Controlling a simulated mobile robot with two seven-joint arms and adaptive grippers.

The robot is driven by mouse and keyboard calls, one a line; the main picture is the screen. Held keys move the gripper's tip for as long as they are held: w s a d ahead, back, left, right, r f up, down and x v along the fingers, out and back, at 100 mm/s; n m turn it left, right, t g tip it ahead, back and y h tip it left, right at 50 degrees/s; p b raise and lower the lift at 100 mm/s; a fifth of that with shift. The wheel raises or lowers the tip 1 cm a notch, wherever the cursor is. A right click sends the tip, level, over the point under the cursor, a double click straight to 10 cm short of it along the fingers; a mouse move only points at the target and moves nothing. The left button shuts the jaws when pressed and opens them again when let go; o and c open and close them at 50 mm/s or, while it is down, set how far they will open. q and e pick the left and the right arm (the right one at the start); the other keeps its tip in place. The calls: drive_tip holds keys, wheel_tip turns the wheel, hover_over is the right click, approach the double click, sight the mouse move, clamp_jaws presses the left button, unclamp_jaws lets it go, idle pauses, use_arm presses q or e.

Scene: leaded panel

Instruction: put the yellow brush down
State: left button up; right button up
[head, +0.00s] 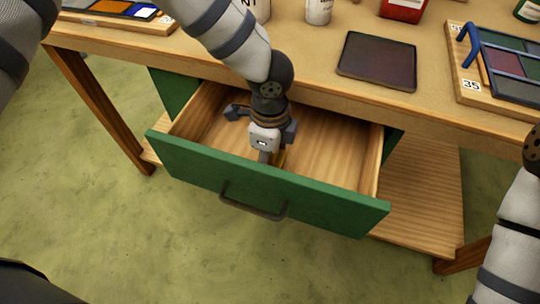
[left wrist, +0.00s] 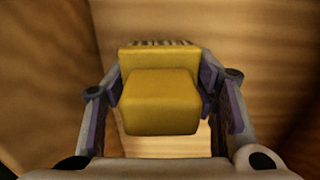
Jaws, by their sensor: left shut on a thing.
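The yellow brush (left wrist: 160,100) is a yellow block between the two fingers of my left gripper (left wrist: 165,95) in the left wrist view. A striped edge shows at its far end. In the head view my left gripper (head: 270,157) points down inside the open drawer (head: 330,150), close behind its green front. Only a sliver of yellow (head: 280,158) shows beside the fingers there; the gripper and the drawer front hide the rest. I cannot tell whether the brush touches the drawer floor. My right gripper is out of view; part of my right arm shows at the right edge.
The drawer's green front (head: 300,200) has a dark handle (head: 252,203). The wooden tabletop (head: 310,70) above carries a dark square plate (head: 377,61), a tray of coloured glass (head: 500,65) and several containers. The drawer's right half looks bare.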

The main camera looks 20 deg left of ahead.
use_arm(q)
drive_tip(key=shift+f, duration=0.2)
drive_tip(key=o, duration=1)
drive_tip(key=shift+f, duration=0.1)
wheel_tip(320, 180, up, 12)
drive_tip(key=shift+s+a+r+p, duration=0.1)
drive_tip(key=shift+s+r+p, duration=0.05)
drive_tip(key=shift+p, duration=0.25)
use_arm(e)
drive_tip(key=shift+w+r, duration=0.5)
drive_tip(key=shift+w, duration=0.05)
